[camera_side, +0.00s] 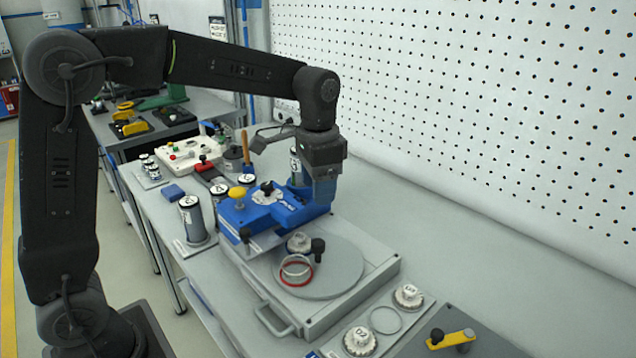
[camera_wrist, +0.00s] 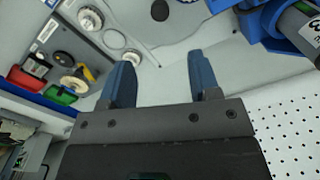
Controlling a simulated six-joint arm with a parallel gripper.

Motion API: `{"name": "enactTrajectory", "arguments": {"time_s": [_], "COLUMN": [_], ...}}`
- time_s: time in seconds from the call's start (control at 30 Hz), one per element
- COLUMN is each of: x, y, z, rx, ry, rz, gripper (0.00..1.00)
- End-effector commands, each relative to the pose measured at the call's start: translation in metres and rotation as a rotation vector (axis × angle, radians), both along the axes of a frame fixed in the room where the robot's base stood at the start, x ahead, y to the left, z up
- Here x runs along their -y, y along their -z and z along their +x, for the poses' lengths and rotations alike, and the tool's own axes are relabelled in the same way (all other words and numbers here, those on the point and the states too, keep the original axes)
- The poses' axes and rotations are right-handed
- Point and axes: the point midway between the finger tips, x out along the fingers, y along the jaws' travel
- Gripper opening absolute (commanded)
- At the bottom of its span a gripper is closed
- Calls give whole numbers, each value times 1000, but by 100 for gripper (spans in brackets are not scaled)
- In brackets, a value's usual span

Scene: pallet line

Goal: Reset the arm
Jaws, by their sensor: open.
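My gripper (camera_side: 323,198) points down in the side view, beside the right end of the blue fixture (camera_side: 285,212). In the wrist view its two blue fingers stand wide apart, with nothing between them, so my gripper (camera_wrist: 162,70) is open and empty. Part of the blue fixture shows at the upper right of the wrist view (camera_wrist: 262,22), with a dark labelled cylinder in it. Whether a finger touches the fixture cannot be told from the side view.
A grey round plate (camera_side: 340,272) on a raised base carries a knobbed part and a red ring (camera_side: 296,282). Labelled cylinders, including one at the left (camera_side: 191,218), stand on the bench. A perforated white wall (camera_side: 480,120) runs behind.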

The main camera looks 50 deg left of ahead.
Motion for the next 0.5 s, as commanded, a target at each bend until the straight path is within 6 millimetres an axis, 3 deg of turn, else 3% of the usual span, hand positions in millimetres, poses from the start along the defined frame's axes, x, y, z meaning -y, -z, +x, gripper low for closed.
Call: {"name": "enactTrajectory", "arguments": {"time_s": [0.13,0.27,0.5], "x": [0,-2,-7], "y": [-3,-17,-38], "z": [-4,-27,-105], "rx": [11,63,236], "ry": [-7,-46,-183], "rz": [0,-3,-26], "gripper": [56,56,56]}}
